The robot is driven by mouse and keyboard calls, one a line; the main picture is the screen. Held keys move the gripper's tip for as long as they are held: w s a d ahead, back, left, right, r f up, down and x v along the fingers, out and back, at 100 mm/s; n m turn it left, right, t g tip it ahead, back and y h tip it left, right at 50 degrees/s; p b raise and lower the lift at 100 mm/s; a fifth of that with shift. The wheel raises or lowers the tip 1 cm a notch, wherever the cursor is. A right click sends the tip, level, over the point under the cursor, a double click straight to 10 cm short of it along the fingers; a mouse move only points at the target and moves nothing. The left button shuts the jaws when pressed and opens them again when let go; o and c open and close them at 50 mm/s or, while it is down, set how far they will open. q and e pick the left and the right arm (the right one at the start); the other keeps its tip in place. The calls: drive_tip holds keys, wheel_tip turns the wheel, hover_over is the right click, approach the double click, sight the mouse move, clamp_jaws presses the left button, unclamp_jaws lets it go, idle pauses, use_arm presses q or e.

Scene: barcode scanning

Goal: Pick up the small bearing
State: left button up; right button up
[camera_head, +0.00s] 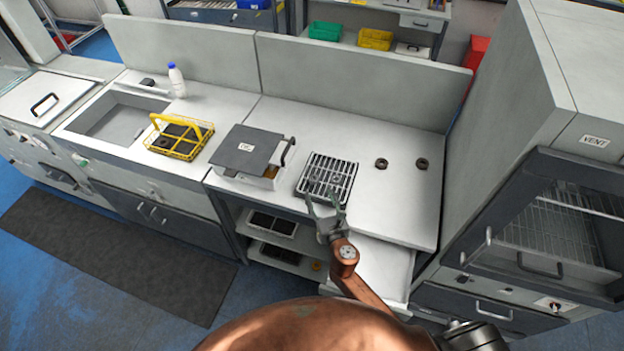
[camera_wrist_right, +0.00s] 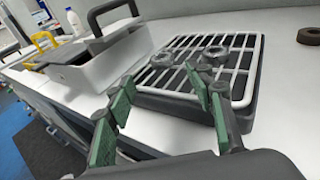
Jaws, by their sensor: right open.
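Two dark ring-shaped bearings lie apart on the white counter, a left one (camera_head: 381,163) and a right one (camera_head: 422,163). In the right wrist view, two grey rings lie on a white wire rack, one nearer the middle (camera_wrist_right: 215,55) and one to its left (camera_wrist_right: 163,60). Another dark ring (camera_wrist_right: 309,35) sits at the right edge. I cannot tell surely which is the small bearing. My right gripper (camera_head: 324,200) is open and empty at the rack's near edge; its green-padded fingers (camera_wrist_right: 160,82) point toward the rack. My left gripper is not in view.
The wire rack (camera_head: 343,160) sits on a dark tray. Left of it stands a white box with a grey lid (camera_head: 247,146) and dark handle. Farther left are a yellow basket (camera_head: 208,128), a bottle (camera_head: 177,80) and a sink. A vented cabinet (camera_head: 560,215) bounds the right; counter around the loose rings is clear.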

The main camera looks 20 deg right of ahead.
sight(315, 181)
drive_tip(key=shift+w+d, duration=0.1)
drive_tip(key=shift+w, duration=0.8)
drive_tip(key=w, duration=0.5)
drive_tip(key=shift+f, duration=0.35)
drive_tip(key=shift+c, duration=0.2)
drive_tip(key=c, duration=1.2)
drive_tip(key=shift+r, duration=0.1)
drive_tip(key=shift+c, duration=0.2)
